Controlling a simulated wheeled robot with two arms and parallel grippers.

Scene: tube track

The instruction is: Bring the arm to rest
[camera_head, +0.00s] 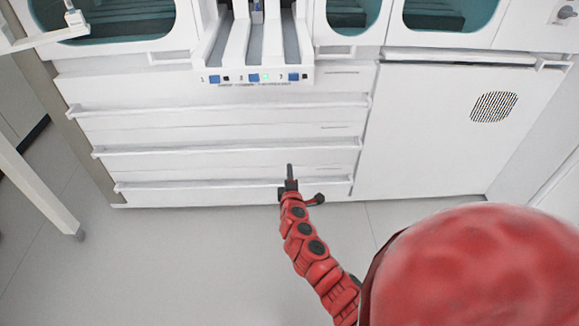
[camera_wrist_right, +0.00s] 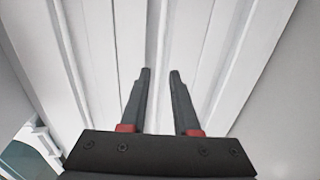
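My right arm (camera_head: 310,245) is red and reaches up from the lower right in the head view. Its black gripper (camera_head: 289,172) is in front of the lower drawers of the white cabinet (camera_head: 225,130). In the right wrist view the two dark fingers of the right gripper (camera_wrist_right: 159,75) stand apart with nothing between them. White drawer fronts fill the view behind them. My left gripper is in neither view.
Three tube lanes (camera_head: 255,45) with blue buttons stick out at the top of the cabinet. A white door with a round vent (camera_head: 493,107) is at the right. A white table leg (camera_head: 45,195) stands at the left. The grey floor (camera_head: 180,260) is clear.

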